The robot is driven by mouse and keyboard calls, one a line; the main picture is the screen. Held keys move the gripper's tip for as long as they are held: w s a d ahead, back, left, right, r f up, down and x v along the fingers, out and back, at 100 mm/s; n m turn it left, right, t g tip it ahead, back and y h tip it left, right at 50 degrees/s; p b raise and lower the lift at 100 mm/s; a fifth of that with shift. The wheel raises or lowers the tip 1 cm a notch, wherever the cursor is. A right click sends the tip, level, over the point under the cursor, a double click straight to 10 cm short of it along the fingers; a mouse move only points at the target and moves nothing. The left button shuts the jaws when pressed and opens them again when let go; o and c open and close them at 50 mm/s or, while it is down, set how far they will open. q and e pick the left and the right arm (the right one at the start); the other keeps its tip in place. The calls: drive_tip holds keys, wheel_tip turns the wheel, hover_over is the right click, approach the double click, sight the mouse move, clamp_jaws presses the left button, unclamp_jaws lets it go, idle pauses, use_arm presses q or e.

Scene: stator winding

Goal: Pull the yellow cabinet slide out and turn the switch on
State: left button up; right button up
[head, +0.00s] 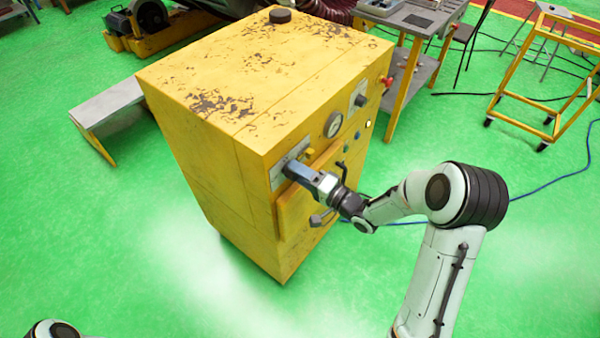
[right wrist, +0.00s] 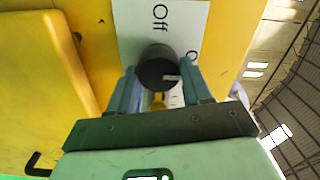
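The yellow cabinet (head: 190,165) stands upright in the middle of the head view. Its slide (head: 300,208), a thick yellow panel with a black handle (head: 322,218), stands out from the lower front; it also shows at the left of the right wrist view (right wrist: 40,75). My right gripper (head: 296,170) is at the front above the slide. In the right wrist view its blue fingers flank the black round switch (right wrist: 158,66), close against both sides. The switch's white mark points right; "Off" is on the plate (right wrist: 135,20) above it. My left gripper is out of view.
A gauge (head: 333,124), a dark knob (head: 361,100) and a red button (head: 387,82) are farther right on the cabinet front. A grey bench (head: 108,104) stands left, a yellow trolley (head: 520,121) right. Blue and black cables cross the green floor.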

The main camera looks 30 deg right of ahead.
drive_tip(key=o, duration=0.4)
drive_tip(key=shift+s, duration=0.15)
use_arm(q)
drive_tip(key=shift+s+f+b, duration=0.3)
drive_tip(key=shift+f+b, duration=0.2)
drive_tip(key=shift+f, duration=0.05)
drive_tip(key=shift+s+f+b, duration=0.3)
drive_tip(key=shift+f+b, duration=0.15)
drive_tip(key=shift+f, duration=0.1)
use_arm(e)
drive_tip(key=v, duration=1.3)
drive_tip(key=shift+s, duration=0.1)
